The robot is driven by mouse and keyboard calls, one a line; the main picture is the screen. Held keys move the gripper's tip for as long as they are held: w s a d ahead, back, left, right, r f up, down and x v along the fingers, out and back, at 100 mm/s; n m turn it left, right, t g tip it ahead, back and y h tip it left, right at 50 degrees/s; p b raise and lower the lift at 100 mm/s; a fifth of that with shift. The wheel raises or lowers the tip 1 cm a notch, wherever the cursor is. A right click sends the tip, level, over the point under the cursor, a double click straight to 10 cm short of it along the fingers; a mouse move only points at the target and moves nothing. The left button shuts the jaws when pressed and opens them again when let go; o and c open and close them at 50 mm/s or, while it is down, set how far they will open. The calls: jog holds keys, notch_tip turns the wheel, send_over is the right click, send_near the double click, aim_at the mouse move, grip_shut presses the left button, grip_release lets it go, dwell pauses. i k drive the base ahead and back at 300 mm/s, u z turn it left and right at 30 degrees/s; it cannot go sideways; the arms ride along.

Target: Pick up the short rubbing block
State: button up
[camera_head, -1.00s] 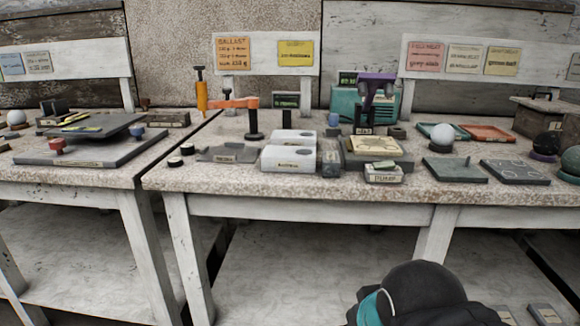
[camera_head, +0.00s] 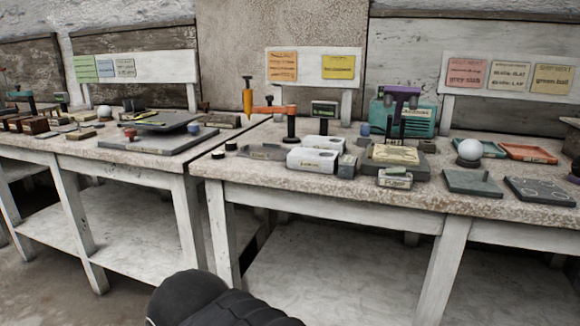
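I cannot tell for sure which thing is the short rubbing block, as the labels are too small to read. Several brown blocks (camera_head: 35,126) of differing length sit at the far left of the left table (camera_head: 130,163). A small tan block (camera_head: 81,134) lies flat to the right of them. A dark rounded part of my arm shows at the bottom edge. My gripper's fingers are not in view.
The left table also bears a grey slab (camera_head: 160,140) with a raised dark plate. The right table bears an orange-armed stand (camera_head: 291,122), a teal box (camera_head: 413,120), a white sphere (camera_head: 469,149) and trays. The floor at lower left (camera_head: 45,280) is clear.

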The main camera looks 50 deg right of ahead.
aim_at(347, 166)
jog(key=u, duration=0.1)
jog(key=i, duration=1.6)
jog(key=z, duration=2.65)
